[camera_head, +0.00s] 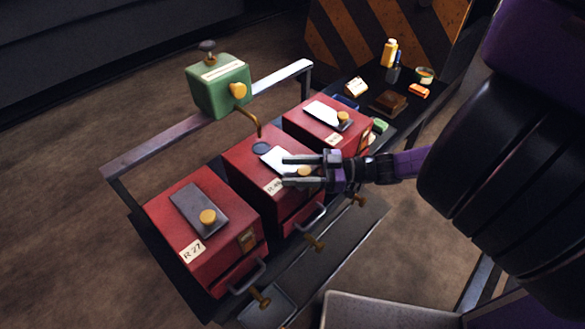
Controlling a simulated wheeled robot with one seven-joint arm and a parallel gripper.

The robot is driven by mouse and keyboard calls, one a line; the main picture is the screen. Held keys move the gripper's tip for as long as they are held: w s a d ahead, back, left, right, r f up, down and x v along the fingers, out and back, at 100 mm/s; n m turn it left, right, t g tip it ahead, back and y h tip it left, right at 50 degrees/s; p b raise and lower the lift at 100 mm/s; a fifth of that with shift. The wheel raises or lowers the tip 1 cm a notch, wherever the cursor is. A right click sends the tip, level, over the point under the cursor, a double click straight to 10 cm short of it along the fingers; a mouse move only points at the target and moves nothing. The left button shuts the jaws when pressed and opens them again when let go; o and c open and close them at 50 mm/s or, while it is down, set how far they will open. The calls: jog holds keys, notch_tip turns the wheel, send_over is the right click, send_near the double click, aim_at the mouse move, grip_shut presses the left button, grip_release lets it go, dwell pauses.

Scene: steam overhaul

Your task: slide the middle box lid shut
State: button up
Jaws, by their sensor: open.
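The middle red box (247,177) stands between two similar red boxes on a dark rack. The lid's yellow knob (304,172) shows between my gripper's fingers. My gripper (285,171) reaches in from the right, with its fingers open on either side of the knob. I cannot tell whether either finger touches it.
A green tank (211,98) with a brass spout stands behind the middle box by a rail (170,134). Bottles and small items crowd a dark shelf (365,80).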

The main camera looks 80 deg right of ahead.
jog(key=shift+w, duration=0.1)
grip_shut()
dwell(1.4)
